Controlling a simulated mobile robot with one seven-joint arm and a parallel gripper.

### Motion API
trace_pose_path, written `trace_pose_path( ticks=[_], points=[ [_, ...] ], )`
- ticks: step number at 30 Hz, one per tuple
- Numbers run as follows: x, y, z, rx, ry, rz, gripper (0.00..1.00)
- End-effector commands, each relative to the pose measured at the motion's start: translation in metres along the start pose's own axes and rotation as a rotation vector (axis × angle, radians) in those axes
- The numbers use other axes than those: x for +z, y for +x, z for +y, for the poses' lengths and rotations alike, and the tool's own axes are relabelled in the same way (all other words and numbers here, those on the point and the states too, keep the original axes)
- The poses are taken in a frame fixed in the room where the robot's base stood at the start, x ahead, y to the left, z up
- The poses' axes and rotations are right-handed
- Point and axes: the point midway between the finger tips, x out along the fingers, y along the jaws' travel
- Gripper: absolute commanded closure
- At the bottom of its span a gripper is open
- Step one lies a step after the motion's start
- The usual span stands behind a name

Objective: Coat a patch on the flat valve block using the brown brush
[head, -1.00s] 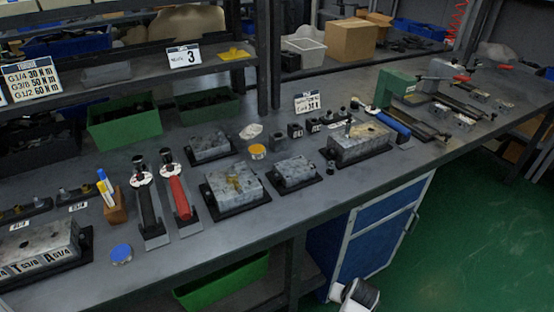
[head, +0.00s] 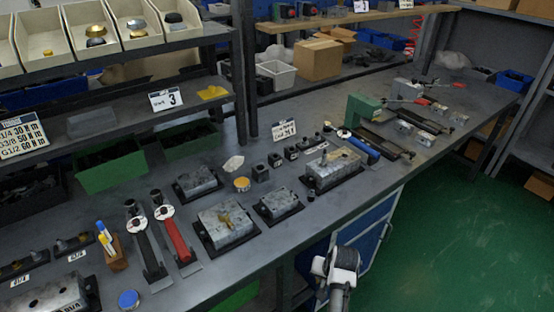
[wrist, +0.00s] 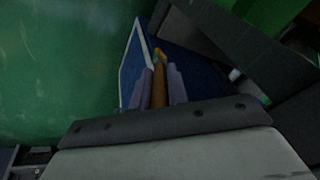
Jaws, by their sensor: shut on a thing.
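In the wrist view my gripper (wrist: 160,82) is shut on the brown brush (wrist: 159,57), a slim brown stick with a yellowish end, held between the two fingers. It is over the blue cabinet front and green floor, clear of the bench top. In the head view several grey valve blocks sit on black plates on the bench: one with a brown patch on top (head: 227,222), a smaller one to its right (head: 278,203), one behind (head: 197,182), and a larger one farther right (head: 332,168). I cannot tell which is the flat one.
My arm (head: 340,265) is in front of the bench edge. Black and red torque wrenches (head: 178,238), a yellow-lidded tin (head: 242,184), a blue-lidded tin (head: 128,300) and a wooden marker holder (head: 113,252) stand on the bench (head: 240,262). A shelf (head: 140,118) overhangs the back.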

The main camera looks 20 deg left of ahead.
Motion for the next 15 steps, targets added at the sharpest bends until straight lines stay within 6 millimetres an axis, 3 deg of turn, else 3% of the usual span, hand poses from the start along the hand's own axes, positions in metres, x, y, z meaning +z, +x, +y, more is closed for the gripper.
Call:
trace_pose_path(
  ticks=[6, 15],
  points=[
    [-0.019, -0.01, -0.003, -0.011, 0.005, -0.024, 1.0],
    [-0.028, -0.016, -0.006, -0.031, 0.012, -0.053, 1.0]
  ],
)
